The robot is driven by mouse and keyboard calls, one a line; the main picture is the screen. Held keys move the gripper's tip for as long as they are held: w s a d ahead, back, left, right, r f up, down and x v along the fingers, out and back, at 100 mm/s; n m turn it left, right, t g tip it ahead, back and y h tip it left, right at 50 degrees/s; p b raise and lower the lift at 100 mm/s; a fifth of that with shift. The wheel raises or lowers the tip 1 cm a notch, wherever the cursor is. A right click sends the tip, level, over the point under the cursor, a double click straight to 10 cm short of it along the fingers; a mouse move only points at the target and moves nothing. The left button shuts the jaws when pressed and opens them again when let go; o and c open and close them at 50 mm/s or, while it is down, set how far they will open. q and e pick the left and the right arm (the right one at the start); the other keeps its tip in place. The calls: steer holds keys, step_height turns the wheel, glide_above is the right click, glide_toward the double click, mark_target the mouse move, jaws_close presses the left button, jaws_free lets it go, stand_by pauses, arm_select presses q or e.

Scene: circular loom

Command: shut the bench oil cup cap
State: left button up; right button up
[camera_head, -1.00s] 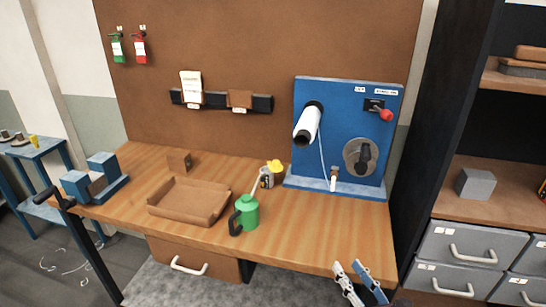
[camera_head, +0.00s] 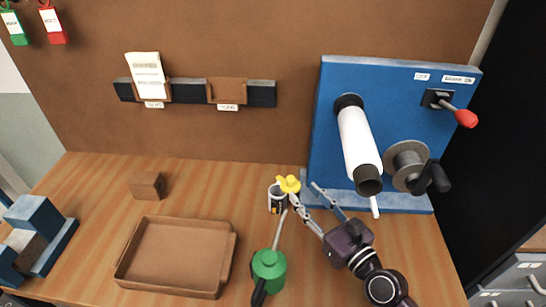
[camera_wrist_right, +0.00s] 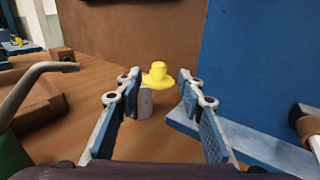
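The yellow oil cup cap (camera_head: 289,184) is on the bench just left of the blue panel's base. It also shows in the right wrist view (camera_wrist_right: 158,76), wide-brimmed with a raised knob. I cannot tell whether it is fully seated; the cup under it is mostly hidden. My right gripper (camera_head: 304,189) is open, with one fingertip close to the cap in the head view. In the wrist view the cap appears between the two open fingers (camera_wrist_right: 158,82), beyond their tips; contact is unclear. My left gripper is not in view.
A green oil can (camera_head: 269,268) with a long spout stands in front, left of my right arm. The blue panel (camera_head: 400,90) with roller and crank rises at right. A brown tray (camera_head: 228,262) lies left.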

mark_target(294, 181)
steer(key=p+x, duration=0.1)
steer(key=x, duration=0.4)
steer(key=shift+w+a+r, duration=0.2)
steer(key=shift+w+a, duration=0.05)
steer(key=shift+w, duration=0.05)
steer(key=shift+x, duration=0.85)
steer(key=shift+f, duration=0.1)
steer(key=shift+c, duration=0.4)
steer(key=c, duration=0.5)
jaws_close()
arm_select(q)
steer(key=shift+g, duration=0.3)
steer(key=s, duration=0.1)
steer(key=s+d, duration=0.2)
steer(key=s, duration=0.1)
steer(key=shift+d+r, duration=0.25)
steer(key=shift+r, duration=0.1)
